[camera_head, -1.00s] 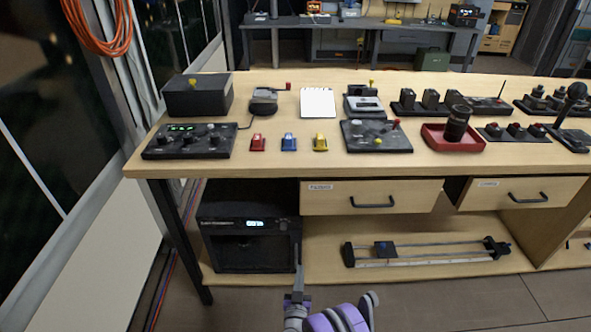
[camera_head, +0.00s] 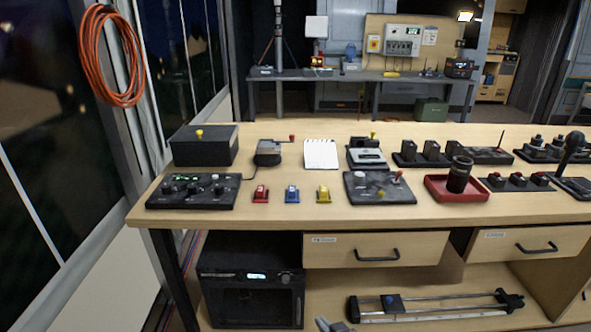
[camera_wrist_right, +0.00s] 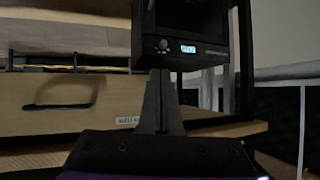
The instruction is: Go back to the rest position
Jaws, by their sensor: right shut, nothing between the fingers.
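My right gripper (camera_head: 332,325) barely shows at the bottom edge of the head view, in front of the bench's lower shelf. In the right wrist view its two dark fingers (camera_wrist_right: 158,103) are together, with nothing between them. Behind them in that view is a black box with a lit display (camera_wrist_right: 187,48), with a wooden drawer front (camera_wrist_right: 60,103) to the left. I cannot tell the exact gap to either. My left gripper is not in view.
A wooden workbench (camera_head: 270,213) carries a black control panel (camera_head: 192,191), red, blue and yellow small blocks (camera_head: 292,194), and a red tray (camera_head: 437,192). The black box (camera_head: 250,292) and a slider rail (camera_head: 435,305) sit on its lower shelf.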

